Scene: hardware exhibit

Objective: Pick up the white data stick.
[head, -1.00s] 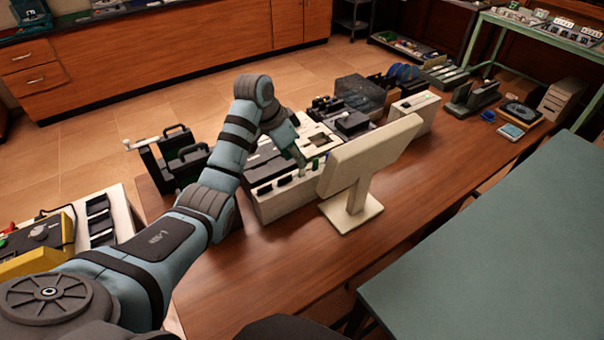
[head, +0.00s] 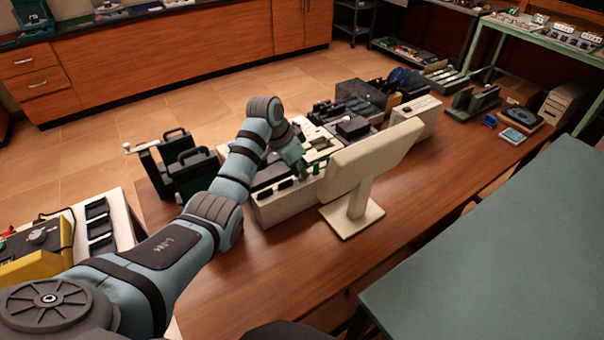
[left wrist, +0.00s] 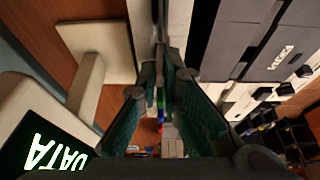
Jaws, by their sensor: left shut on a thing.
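My left gripper (head: 303,174) reaches down over the cream slotted holder (head: 286,208) on the wooden bench, just left of the cream monitor. In the left wrist view its green-padded fingers (left wrist: 161,72) are closed together at the tips. A thin pale strip between the tips appears to be the white data stick (left wrist: 160,58), mostly hidden by the fingers. I cannot tell whether it is still in its slot. Blue, green and red pieces (left wrist: 160,105) show beyond the gap between the fingers. My right gripper is not in view.
The cream monitor (head: 372,158) stands close to the gripper; its screen reads DATA (left wrist: 52,152) in the left wrist view. Dark carriers with handles (head: 187,165) stand to the left. Grey and cream equipment (head: 352,127) crowds behind. The front of the wooden bench (head: 300,265) is clear.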

